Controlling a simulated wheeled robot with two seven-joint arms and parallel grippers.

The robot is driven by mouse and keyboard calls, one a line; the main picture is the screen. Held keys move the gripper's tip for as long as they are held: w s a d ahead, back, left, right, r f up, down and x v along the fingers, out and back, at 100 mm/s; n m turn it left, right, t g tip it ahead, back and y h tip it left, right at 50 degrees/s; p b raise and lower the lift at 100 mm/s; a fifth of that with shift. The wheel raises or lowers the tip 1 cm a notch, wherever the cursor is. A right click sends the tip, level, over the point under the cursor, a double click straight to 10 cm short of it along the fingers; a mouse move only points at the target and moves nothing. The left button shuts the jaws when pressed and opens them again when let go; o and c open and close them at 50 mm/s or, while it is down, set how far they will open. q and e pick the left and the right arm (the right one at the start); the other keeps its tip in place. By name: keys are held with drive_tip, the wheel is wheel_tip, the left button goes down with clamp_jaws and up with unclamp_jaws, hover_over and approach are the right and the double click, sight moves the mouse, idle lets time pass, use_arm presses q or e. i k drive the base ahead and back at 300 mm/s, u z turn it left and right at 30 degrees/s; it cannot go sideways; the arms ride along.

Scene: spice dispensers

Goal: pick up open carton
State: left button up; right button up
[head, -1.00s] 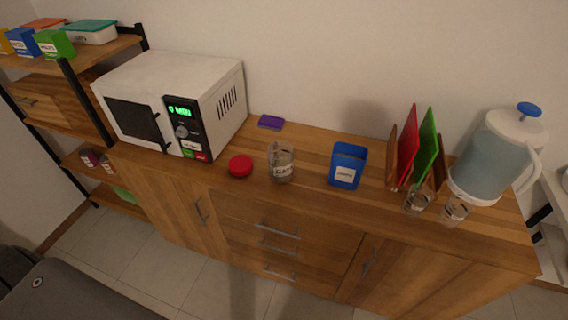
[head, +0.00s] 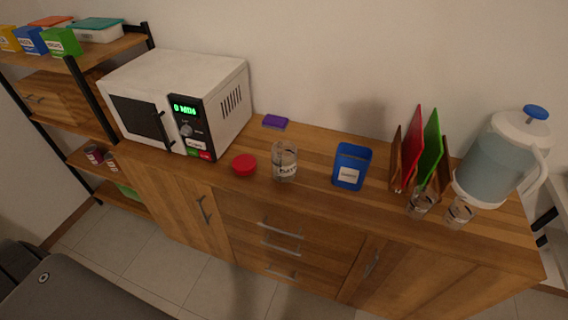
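A blue open-topped carton (head: 350,166) with a white label stands upright on the wooden sideboard, right of its middle. Its top is open, and its label is too small to read surely. Three more cartons stand on the top shelf at the far left: a green one (head: 62,43), a blue one (head: 31,41) and a yellow one (head: 8,39). I cannot tell whether those are open. Neither of my grippers is in view.
On the sideboard (head: 312,146), a glass jar (head: 284,162) and red lid (head: 244,165) stand left of the blue carton. A microwave (head: 180,100) is further left. Cutting boards in a rack (head: 430,150), two glasses (head: 420,203) and a water pitcher (head: 500,158) stand right.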

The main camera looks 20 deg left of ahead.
sight(353, 162)
drive_tip(key=z, duration=1.75)
drive_tip(key=k, duration=0.8)
drive_tip(key=u, duration=0.55)
